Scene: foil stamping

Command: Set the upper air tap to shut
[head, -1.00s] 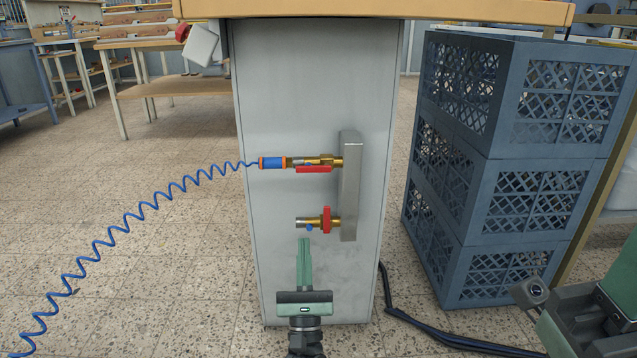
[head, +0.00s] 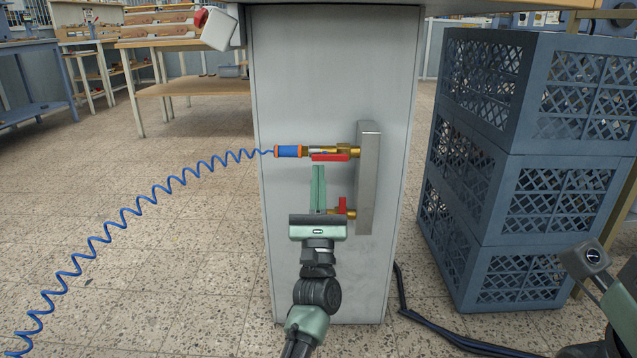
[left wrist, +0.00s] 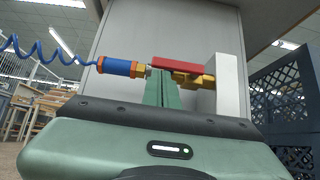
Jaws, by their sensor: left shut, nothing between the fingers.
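The upper air tap (head: 353,152) is brass and joins the grey metal manifold (head: 368,180) on the bench's side panel. Its red lever (head: 330,157) lies level, in line with the pipe; the lever also shows in the left wrist view (left wrist: 190,64). The lower tap (head: 342,209) has its red lever upright and is partly hidden behind my left gripper. My left gripper (head: 319,168) is shut and empty, fingers pointing up, its tips just below the upper lever. In the left wrist view the tips (left wrist: 162,72) overlap the lever's left part; contact cannot be told.
A blue coiled hose (head: 150,205) runs from the blue and orange coupling (head: 288,151) on the upper tap down to the left. Stacked blue crates (head: 480,180) stand at the right. A black cable lies on the floor. The floor at the left is clear.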

